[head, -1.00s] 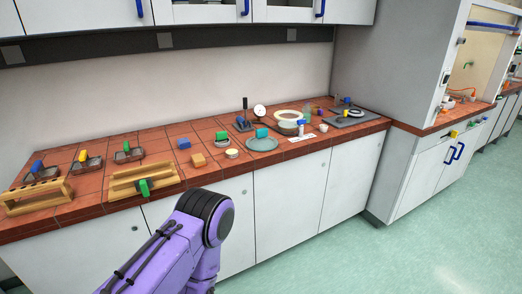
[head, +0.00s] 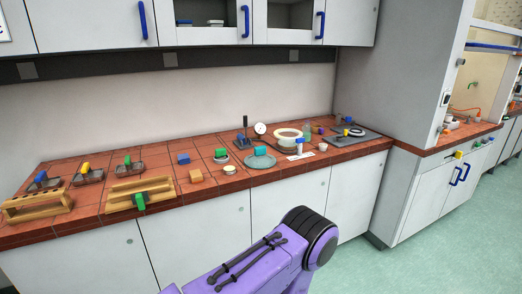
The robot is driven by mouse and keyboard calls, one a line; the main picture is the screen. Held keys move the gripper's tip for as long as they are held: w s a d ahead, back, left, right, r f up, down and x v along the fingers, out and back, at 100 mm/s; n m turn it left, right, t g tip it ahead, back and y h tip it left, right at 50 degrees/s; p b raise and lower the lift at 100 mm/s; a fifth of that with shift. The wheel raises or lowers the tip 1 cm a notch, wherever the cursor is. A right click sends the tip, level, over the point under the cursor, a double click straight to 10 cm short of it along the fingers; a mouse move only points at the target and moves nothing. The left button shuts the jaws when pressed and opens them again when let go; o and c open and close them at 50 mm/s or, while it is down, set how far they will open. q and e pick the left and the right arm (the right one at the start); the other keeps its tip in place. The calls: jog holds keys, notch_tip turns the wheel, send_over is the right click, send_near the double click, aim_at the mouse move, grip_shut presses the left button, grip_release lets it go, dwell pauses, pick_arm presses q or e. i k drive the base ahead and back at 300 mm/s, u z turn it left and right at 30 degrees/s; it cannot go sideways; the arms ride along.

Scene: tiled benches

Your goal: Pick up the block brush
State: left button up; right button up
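I cannot tell for sure which item is the block brush. A small tan block (head: 196,176) lies near the front of the red tiled bench, left of middle. A blue-topped block (head: 183,159) lies just behind it and slightly left. Both are too small to show bristles. Neither is touched by any part of me. A purple arm link of mine with a black joint rises from the bottom, in front of the bench and right of these blocks. Neither of my grippers is in view.
The red tiled bench (head: 90,208) holds wooden racks (head: 38,205) and dark trays with coloured handles (head: 88,177) at left. A teal plate (head: 259,162), a white ring-shaped bowl (head: 289,134) and a grey plate (head: 350,139) are right. Tile between the items is partly bare.

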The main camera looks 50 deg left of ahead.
aim_at(220, 153)
jog(key=z, duration=0.05)
jog(key=i, duration=1)
jog(key=u, duration=0.9)
jog(key=i, duration=0.7)
jog(key=u, duration=0.8)
